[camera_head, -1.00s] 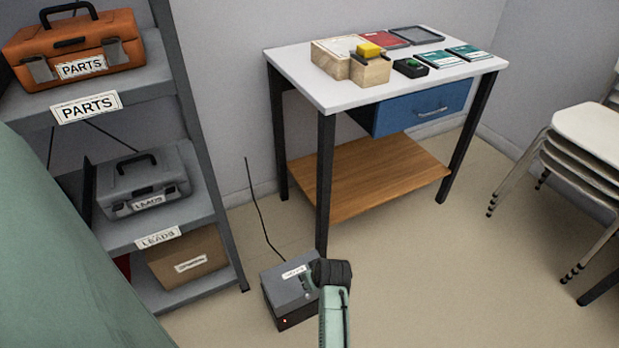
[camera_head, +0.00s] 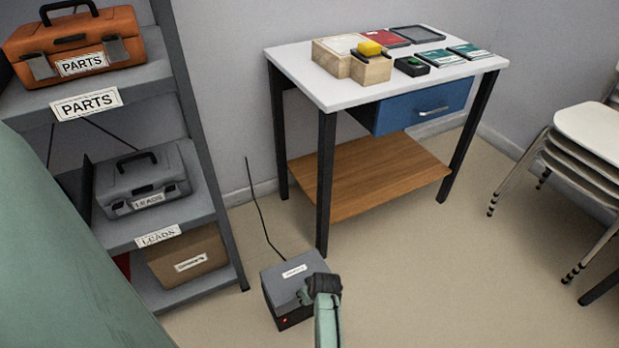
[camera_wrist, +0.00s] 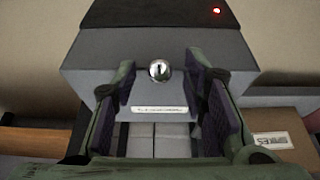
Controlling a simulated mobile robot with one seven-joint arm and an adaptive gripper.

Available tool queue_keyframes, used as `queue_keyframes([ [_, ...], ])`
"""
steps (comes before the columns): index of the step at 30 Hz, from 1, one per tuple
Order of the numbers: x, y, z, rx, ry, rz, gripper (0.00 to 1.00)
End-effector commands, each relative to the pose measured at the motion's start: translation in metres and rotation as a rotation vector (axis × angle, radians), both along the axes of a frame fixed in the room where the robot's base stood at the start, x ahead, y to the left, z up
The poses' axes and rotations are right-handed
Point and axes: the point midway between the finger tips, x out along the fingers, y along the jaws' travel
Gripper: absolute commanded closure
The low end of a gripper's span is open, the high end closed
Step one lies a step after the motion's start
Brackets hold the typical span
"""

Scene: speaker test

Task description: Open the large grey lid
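The large grey lid (camera_head: 287,276) tops a dark box on the floor beside the shelf rack. It lies flat and looks closed, with a small white label on it. In the wrist view the lid (camera_wrist: 90,65) fills the middle, with a round silver knob (camera_wrist: 159,70) near the label. My gripper (camera_wrist: 160,80) is open, its two fingers on either side of the knob, with gaps between them and it. In the head view my gripper (camera_head: 308,292) is at the lid's right side and hides the knob.
A black cable (camera_head: 262,215) runs from the box up the wall. A grey shelf rack (camera_head: 190,130) with tool cases stands left. A table (camera_head: 310,85) with a blue drawer (camera_head: 425,105) stands behind. Open floor (camera_head: 440,270) lies to the right.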

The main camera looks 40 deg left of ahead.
Motion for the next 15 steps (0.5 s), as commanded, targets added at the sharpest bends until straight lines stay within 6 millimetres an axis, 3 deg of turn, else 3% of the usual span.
queue_keyframes([
  [6, 0.0001, 0.0001, -0.0001, 0.0, 0.0, 0.0, 0.6],
  [15, 0.0001, -0.0001, 0.0001, 0.0, 0.0, 0.0, 0.8],
])
